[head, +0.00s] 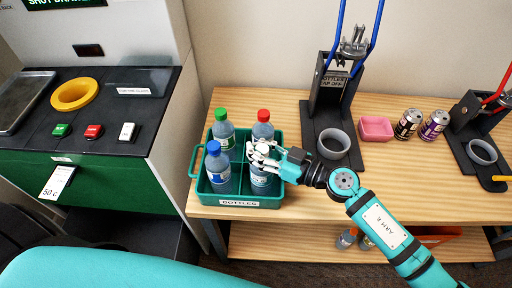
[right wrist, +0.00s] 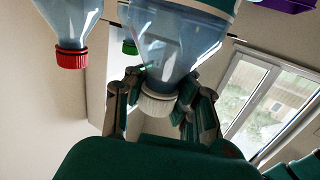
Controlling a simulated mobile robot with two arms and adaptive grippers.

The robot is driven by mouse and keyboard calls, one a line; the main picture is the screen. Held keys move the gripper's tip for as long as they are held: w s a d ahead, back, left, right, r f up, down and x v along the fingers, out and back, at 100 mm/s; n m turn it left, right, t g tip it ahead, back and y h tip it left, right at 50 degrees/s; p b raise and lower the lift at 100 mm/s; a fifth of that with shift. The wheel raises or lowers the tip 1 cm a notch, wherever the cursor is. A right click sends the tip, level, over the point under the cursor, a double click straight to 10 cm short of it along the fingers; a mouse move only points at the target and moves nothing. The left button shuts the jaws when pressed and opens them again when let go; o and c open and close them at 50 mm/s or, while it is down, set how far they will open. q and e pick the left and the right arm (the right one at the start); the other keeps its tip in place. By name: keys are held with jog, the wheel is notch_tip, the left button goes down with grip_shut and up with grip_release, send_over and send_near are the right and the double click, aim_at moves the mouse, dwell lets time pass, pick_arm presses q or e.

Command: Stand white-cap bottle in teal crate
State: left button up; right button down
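The teal crate (head: 205,204), labelled BOTTLES, stands on the left end of the wooden bench. The white-cap bottle (head: 259,181) is upright in its front right compartment; its base is hidden by the crate wall. My right gripper (head: 262,154) reaches in from the right, with its fingers at the bottle's top. In the right wrist view the fingers lie on both sides of the neck and shoulder, above the white cap (right wrist: 157,105) in the picture, and appear closed on it. My left gripper is not in view.
Green-cap (head: 223,130), red-cap (head: 263,128) and blue-cap (head: 217,168) bottles stand in the other compartments, close to my fingers. A green-fronted machine (head: 100,180) stands left.

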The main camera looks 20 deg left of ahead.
jog(key=c, duration=1.7)
grip_release()
jog(key=shift+f, duration=0.65)
jog(key=o, duration=0.4)
jog(key=shift+w, duration=0.1)
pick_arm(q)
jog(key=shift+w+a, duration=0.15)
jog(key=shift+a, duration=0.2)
pick_arm(e)
jog(key=shift+o, duration=0.2)
jog(key=shift+r, duration=0.15)
jog(key=shift+r, duration=0.1)
jog(key=shift+r, duration=0.3)
jog(key=shift+d+r, duration=0.25)
jog(key=shift+r, duration=0.05)
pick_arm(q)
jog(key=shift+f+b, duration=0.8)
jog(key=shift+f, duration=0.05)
pick_arm(e)
jog(key=s+d+r, duration=0.1)
jog(key=s+d, duration=0.1)
jog(key=d, duration=0.9)
jog(key=shift+d, duration=0.2)
jog(key=shift+s, duration=0.1)
